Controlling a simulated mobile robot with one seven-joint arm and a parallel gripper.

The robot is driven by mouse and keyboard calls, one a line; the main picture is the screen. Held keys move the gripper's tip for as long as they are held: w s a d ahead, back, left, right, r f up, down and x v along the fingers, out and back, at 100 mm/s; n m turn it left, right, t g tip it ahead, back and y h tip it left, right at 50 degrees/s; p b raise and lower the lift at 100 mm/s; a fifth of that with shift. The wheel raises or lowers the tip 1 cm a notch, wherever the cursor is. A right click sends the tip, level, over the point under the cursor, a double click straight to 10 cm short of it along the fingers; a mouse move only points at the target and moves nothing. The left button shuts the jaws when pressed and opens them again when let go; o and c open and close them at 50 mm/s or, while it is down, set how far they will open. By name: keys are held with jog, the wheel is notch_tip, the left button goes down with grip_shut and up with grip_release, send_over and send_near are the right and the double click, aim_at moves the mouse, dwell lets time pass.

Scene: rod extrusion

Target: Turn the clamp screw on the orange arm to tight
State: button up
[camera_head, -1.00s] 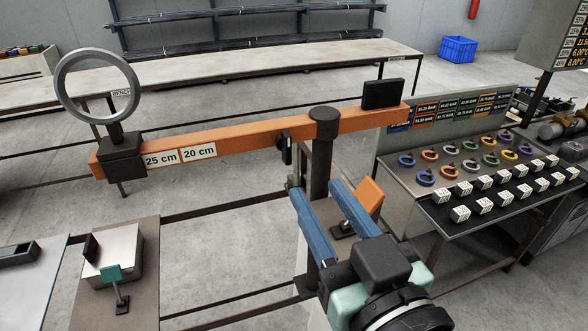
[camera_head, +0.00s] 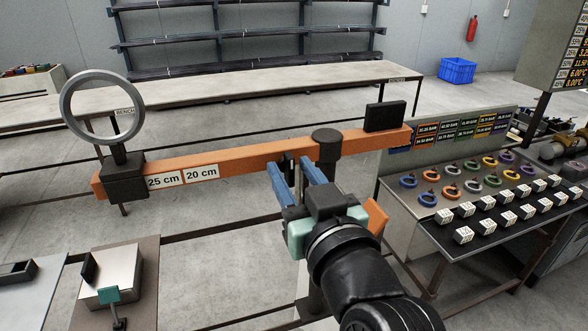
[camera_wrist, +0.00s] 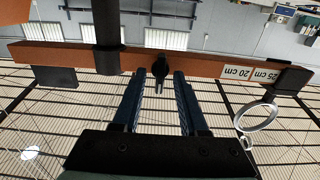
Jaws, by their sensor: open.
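The orange arm (camera_head: 240,158) runs sideways from a dark post (camera_head: 327,152), with 25 cm and 20 cm labels on its left part. The small black clamp screw (camera_wrist: 158,67) sits on the arm's face between the labels and the post. It is mostly hidden in the head view. My gripper (camera_head: 290,167) is open, its two blue fingers pointing at the arm. In the wrist view, which is upside down, the screw shows between the fingertips, with a gap on each side. I cannot tell whether the fingertips reach its depth.
A grey ring (camera_head: 102,107) stands on a black block (camera_head: 123,177) at the arm's left end. A black plate (camera_head: 385,116) stands near its right end. A sloped panel (camera_head: 455,245) with coloured rings and white blocks is at the right. A long bench (camera_head: 250,85) stands behind.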

grip_shut()
jog(key=shift+m, duration=0.4)
jog(key=m+p, duration=0.2)
jog(key=m, duration=0.1)
jog(key=shift+d+m, duration=0.1)
jog(key=shift+m, duration=0.3)
jog(key=m+p, duration=0.2)
jog(key=m, duration=0.2)
jog(key=m+p, duration=0.2)
jog(key=m, duration=0.2)
jog(key=m+p, duration=0.3)
jog(key=m, duration=0.2)
jog(key=shift+w+d+f+p, duration=0.1)
jog(key=shift+d+f+p, duration=0.1)
jog(key=shift+p, duration=0.15)
jog(key=shift+m, duration=0.3)
